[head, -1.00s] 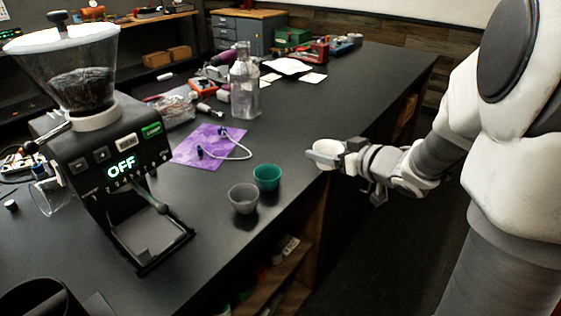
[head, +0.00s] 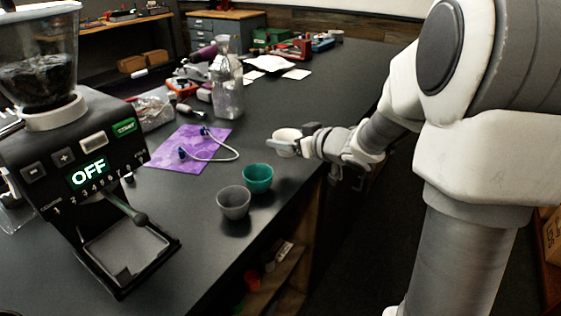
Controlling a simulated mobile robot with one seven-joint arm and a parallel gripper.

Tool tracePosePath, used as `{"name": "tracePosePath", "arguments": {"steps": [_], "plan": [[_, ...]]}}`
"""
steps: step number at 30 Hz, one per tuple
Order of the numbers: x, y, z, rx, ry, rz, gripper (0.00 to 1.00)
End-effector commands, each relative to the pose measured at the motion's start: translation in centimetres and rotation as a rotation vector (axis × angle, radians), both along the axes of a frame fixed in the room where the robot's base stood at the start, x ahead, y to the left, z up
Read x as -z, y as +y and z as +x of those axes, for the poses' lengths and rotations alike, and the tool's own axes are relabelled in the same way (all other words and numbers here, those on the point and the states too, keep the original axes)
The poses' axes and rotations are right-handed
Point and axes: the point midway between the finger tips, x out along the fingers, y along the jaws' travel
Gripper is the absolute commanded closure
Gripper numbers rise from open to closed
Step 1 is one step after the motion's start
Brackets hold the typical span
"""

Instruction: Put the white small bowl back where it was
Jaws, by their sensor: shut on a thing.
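The white small bowl (head: 286,144) is in my gripper (head: 298,142), over the right edge of the dark bench in the head view. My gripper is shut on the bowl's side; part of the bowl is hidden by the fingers. A teal bowl (head: 257,178) and a grey bowl (head: 234,202) stand side by side on the bench, nearer than the white bowl. I cannot tell whether the white bowl touches the bench top.
A coffee machine (head: 88,165) reading OFF stands at the left. A purple sheet (head: 190,150) with a white cable lies left of the bowls. A clear bottle (head: 228,90) and tools stand further back. Bare bench (head: 300,105) lies behind the white bowl.

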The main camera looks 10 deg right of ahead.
Motion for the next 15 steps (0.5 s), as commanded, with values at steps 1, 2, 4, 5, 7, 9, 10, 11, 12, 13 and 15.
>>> {"name": "tracePosePath", "arguments": {"steps": [1, 2, 4, 5, 7, 9, 10, 11, 12, 13, 15], "plan": [[0.8, 0.6, 0.6, -0.002, -0.001, 0.0, 0.85], [0.9, 0.9, 0.9, -0.003, -0.001, -0.001, 0.85], [1.1, 1.3, 1.3, -0.002, -0.002, -0.001, 0.85], [1.2, 1.4, 1.4, 0.0, -0.001, 0.0, 0.85], [1.5, 1.5, 1.5, 0.001, 0.0, 0.0, 0.85], [2.1, 1.5, 1.5, 0.001, 0.001, -0.001, 0.85], [2.6, 1.5, 1.5, 0.0, 0.001, 0.0, 0.85], [3.0, 1.5, 1.5, 0.0, 0.001, 0.0, 0.85], [3.7, 1.5, 1.5, 0.001, 0.001, 0.002, 0.85], [4.2, 1.5, 1.5, 0.0, 0.001, 0.0, 0.85], [5.2, 1.5, 1.5, 0.0, 0.001, 0.0, 0.85]]}}
